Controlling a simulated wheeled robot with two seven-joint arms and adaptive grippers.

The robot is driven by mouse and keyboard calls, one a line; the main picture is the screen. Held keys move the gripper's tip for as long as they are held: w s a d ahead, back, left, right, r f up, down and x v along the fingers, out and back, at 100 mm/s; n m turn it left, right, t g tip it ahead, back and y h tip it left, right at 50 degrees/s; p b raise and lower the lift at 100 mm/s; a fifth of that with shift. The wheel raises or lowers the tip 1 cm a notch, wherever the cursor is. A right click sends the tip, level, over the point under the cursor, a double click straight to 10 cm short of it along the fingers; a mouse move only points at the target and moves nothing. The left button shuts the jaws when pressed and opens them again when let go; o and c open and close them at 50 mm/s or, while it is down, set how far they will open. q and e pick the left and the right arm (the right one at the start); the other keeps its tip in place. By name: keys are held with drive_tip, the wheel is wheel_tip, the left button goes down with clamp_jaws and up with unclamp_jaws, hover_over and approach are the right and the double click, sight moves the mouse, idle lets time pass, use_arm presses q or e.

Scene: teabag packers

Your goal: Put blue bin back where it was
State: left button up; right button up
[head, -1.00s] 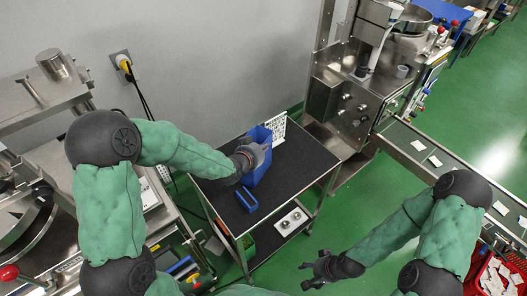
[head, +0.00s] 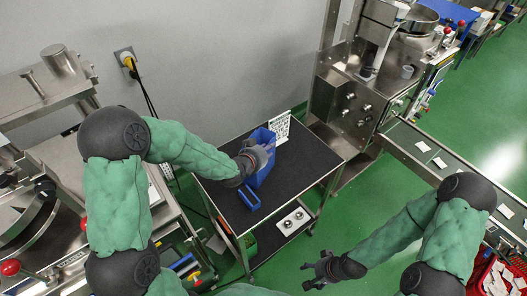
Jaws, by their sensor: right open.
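The tall blue bin (head: 264,171) stands on the dark top of the small metal table (head: 304,170), near a white card with black print. My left gripper (head: 261,155) is at the bin's near upper part and covers some of it. Whether its fingers are closed on the bin's wall cannot be told. My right gripper (head: 318,269) is open and empty, over the green floor in front of the table and away from the bin.
A small blue tray (head: 249,198) lies on the table in front of the bin. The white printed card (head: 281,129) stands behind it. The table's right half is clear. A steel machine (head: 356,95) stands right of the table, with a conveyor (head: 430,160) beyond. The grey wall is behind.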

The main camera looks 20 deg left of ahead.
use_arm(q)
drive_tip(key=p+v, duration=0.1)
drive_tip(key=v, duration=1.1)
drive_tip(key=shift+r, duration=0.2)
drive_tip(key=shift+f, duration=0.1)
